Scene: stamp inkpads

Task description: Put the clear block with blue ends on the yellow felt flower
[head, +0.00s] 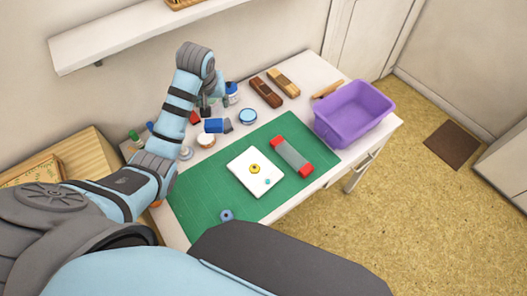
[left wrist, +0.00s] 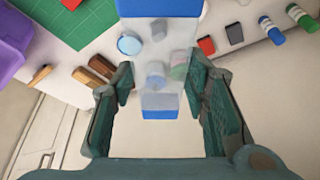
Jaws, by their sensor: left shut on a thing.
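The clear block with blue ends (left wrist: 155,45) is between the fingers of my left gripper (left wrist: 165,95) in the left wrist view, its blue ends toward top and bottom. In the head view its near blue end (head: 213,126) shows just below my left gripper (head: 211,104), which is shut on it; the rest is mostly hidden. The yellow felt flower (head: 254,169) lies on a white sheet (head: 244,182) on the green mat, apart from the block, to its lower right. My right gripper is not in view.
The green mat (head: 197,206) also bears a clear block with red ends (head: 291,156) and a blue flower (head: 226,215). A light blue round tin (head: 248,116), brown blocks (head: 266,92) and a purple tub (head: 354,112) stand behind and to the right.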

